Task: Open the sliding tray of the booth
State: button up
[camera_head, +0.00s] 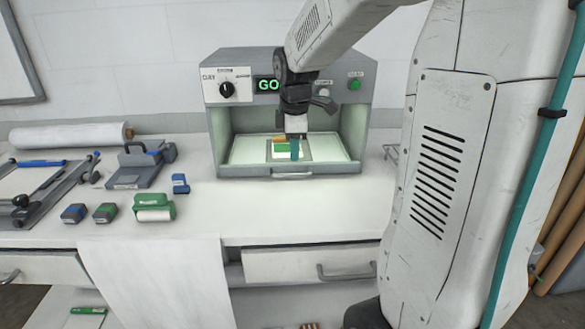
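A small card with green and orange marks (284,148) lies on the tray. My gripper (295,153) points down in front of the booth opening, over the tray area. Its teal fingertips partly hide the card. I cannot tell whether they are apart.
Small stamps (74,213), a green roller tool (154,207) and a grey punch (140,166) stand left of the booth. A paper roll (70,135) lies behind. A white sheet (160,285) hangs over the counter edge beside a drawer (310,263). The counter before the booth is clear.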

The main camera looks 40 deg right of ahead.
aim_at(294, 175)
jog(key=f, duration=0.2)
jog(key=w+f, duration=0.1)
jog(key=f, duration=0.2)
jog(key=d+f, duration=0.1)
jog(key=f, duration=0.1)
jog(key=shift+w+f, duration=0.2)
jog(key=shift+f, duration=0.2)
jog(key=shift+c, duration=0.3)
grip_shut()
